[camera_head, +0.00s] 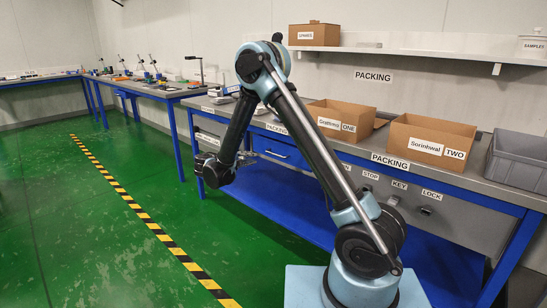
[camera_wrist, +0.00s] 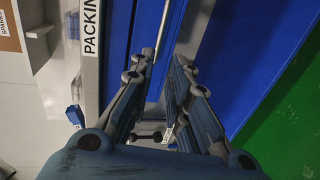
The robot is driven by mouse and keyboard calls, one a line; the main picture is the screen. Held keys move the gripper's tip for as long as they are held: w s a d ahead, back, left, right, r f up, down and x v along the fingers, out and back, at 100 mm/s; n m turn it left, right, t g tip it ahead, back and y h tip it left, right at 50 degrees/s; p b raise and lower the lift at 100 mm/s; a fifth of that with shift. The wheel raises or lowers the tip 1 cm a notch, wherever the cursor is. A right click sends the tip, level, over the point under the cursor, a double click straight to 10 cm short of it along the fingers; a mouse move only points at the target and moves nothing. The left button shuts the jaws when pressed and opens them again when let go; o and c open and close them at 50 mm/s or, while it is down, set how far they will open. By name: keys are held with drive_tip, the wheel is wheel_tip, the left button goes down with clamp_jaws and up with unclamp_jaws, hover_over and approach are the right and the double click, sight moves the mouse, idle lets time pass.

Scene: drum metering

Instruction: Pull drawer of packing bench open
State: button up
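The packing bench (camera_head: 478,186) runs along the right wall, with a grey top, blue legs and PACKING labels. Its blue drawer (camera_head: 280,149) sits under the bench top, partly hidden by my arm; it looks shut. My gripper (camera_head: 250,158) is at the drawer's left part, in front of it. In the wrist view, the two fingers of my gripper (camera_wrist: 164,59) are apart, pointing at the blue drawer front (camera_wrist: 120,28). A thin pale bar (camera_wrist: 161,28), perhaps the drawer's handle, runs up from between the fingertips. Contact with it cannot be told.
Cardboard boxes ONE (camera_head: 340,117) and TWO (camera_head: 431,140) and a grey bin (camera_head: 517,158) stand on the bench. A blue lower shelf (camera_head: 270,195) lies under the drawer. Green floor (camera_head: 90,230) with a striped line is clear at left.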

sight(274, 154)
drive_tip(key=x, duration=1.7)
drive_tip(key=shift+w, duration=0.2)
clamp_jaws()
